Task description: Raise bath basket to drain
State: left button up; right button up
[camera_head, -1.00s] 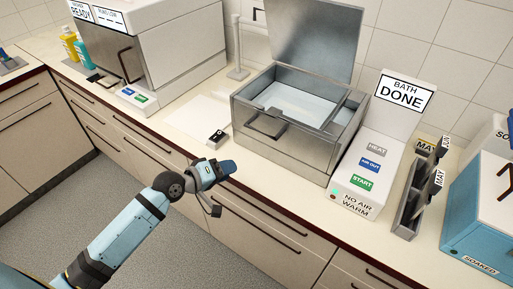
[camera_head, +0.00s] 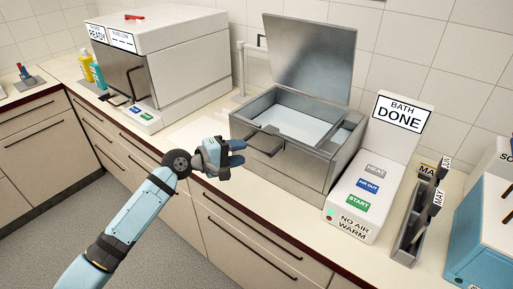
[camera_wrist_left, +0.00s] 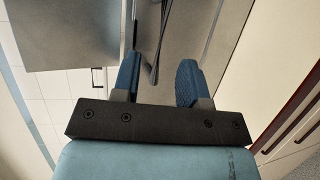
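The open metal bath (camera_head: 318,160) stands on the counter with its lid (camera_head: 310,60) raised. Pale liquid or a pale floor shows inside; I cannot clearly make out the basket body. A dark bar handle (camera_head: 268,150) sticks out at the bath's front left; I take it for the basket handle. My left gripper (camera_head: 240,152) is just left of that handle, pointing at it. In the left wrist view its two blue fingers (camera_wrist_left: 158,78) are apart, and a dark bar (camera_wrist_left: 150,72) shows between or beyond them. I cannot tell whether they touch it. My right gripper is in no view.
A control box (camera_head: 365,200) right of the bath has HEAT, AIR OUT and START buttons and a sign (camera_head: 399,112) reading "BATH DONE". A grey tag holder (camera_head: 409,225) and a blue box (camera_head: 482,240) stand further right. A white machine (camera_head: 165,60) stands at left.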

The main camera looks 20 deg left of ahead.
aim_at(254, 149)
pick_arm(q)
jog(key=x, duration=0.6)
jog(key=shift+f, duration=0.1)
jog(key=shift+c, duration=0.5)
grip_shut()
